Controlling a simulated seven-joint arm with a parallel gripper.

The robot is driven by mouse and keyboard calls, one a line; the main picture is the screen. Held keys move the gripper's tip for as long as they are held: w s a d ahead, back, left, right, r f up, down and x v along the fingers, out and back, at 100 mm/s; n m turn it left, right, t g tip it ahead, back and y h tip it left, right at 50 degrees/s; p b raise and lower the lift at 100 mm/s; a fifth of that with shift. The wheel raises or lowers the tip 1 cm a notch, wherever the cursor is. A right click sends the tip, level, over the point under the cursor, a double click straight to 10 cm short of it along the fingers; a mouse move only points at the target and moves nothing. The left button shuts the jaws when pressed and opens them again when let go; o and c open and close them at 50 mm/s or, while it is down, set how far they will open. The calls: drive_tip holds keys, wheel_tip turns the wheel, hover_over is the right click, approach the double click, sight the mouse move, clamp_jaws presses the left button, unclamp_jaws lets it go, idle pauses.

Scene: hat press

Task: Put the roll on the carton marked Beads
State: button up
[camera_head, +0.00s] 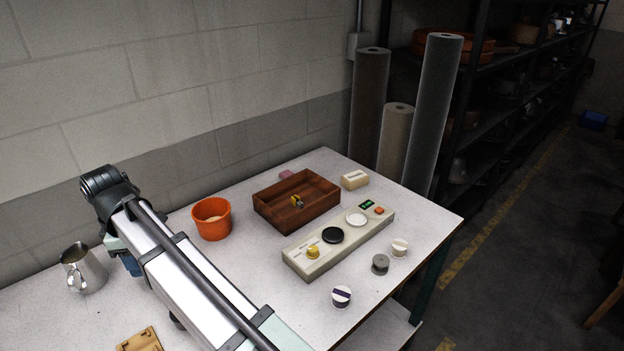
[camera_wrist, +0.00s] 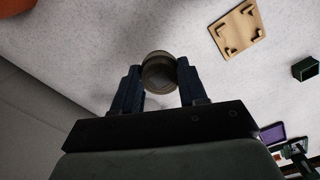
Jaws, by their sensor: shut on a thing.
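My gripper (camera_wrist: 159,88) shows in the wrist view, its two dark fingers closed on either side of a round grey-brown thing, which looks like the roll (camera_wrist: 159,71) seen end-on. I cannot read the word Beads anywhere. A small cream box (camera_head: 355,180) with a pale label stands behind the right end of the panel; the label is too small to read. In the wrist view a dark green box (camera_wrist: 305,69) and a purple-topped thing (camera_wrist: 272,133) lie at the right, unmarked as far as I see.
An orange bucket (camera_head: 211,219), a brown wooden box (camera_head: 264,205) and a cream control panel (camera_head: 300,262) stand on the white table. Several small round pieces, one grey (camera_head: 380,264), stand at the right. A metal pitcher (camera_head: 85,271) is left; a wooden board (camera_head: 139,340) is front.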

drive_tip(key=w+d+m, duration=0.5)
drive_tip(key=w+d, duration=1.7)
drive_tip(key=w, duration=0.1)
wheel_tip(320, 180, up, 4)
drive_tip(key=m, duration=1.2)
hover_over(355, 175)
drive_tip(key=shift+s+f, duration=0.2)
drive_tip(key=shift+f, duration=4.7)
drive_tip(key=shift+f, duration=0.15)
drive_tip(key=o, duration=1)
drive_tip(key=shift+o, duration=0.2)
